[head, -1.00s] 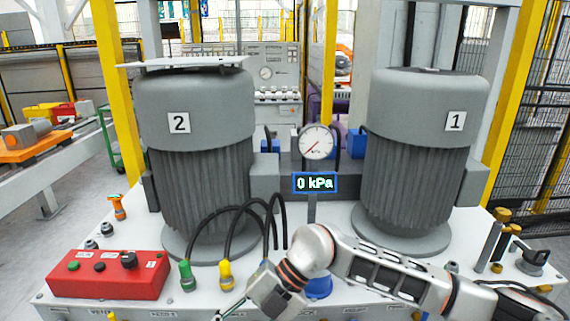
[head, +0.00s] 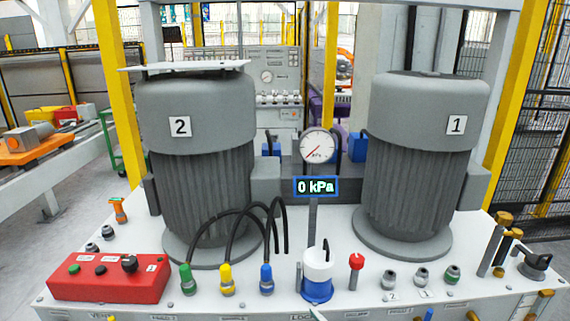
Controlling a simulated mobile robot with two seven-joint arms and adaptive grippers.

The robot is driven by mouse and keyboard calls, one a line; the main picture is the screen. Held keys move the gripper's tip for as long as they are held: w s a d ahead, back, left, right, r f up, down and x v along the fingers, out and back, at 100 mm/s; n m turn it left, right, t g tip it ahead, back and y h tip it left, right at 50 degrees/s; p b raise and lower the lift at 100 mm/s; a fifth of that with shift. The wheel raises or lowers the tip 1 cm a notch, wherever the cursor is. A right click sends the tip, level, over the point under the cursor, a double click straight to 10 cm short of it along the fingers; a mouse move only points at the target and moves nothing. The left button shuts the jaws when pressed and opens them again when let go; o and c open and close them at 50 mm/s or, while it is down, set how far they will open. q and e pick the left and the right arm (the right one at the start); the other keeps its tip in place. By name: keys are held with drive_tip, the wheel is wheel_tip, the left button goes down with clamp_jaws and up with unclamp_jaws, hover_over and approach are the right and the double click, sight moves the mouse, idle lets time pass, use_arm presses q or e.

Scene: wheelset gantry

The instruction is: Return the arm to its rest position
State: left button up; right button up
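Neither of my grippers shows in the head view, and no arm crosses the bench. The bench top (head: 340,238) is in plain sight. On it stand a white and blue container (head: 317,275) and a red-topped knob (head: 356,268). Several fittings (head: 421,277) sit to their right. Green, yellow and blue hose connectors (head: 227,280) stand left of the container, with black hoses rising from them.
Large grey motors marked 2 (head: 195,120) and 1 (head: 430,125) stand behind. Between them a gauge (head: 317,145) stands above a display (head: 316,187) reading 0 kPa. A red control box (head: 110,277) sits front left. Metal posts (head: 492,250) rise at right.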

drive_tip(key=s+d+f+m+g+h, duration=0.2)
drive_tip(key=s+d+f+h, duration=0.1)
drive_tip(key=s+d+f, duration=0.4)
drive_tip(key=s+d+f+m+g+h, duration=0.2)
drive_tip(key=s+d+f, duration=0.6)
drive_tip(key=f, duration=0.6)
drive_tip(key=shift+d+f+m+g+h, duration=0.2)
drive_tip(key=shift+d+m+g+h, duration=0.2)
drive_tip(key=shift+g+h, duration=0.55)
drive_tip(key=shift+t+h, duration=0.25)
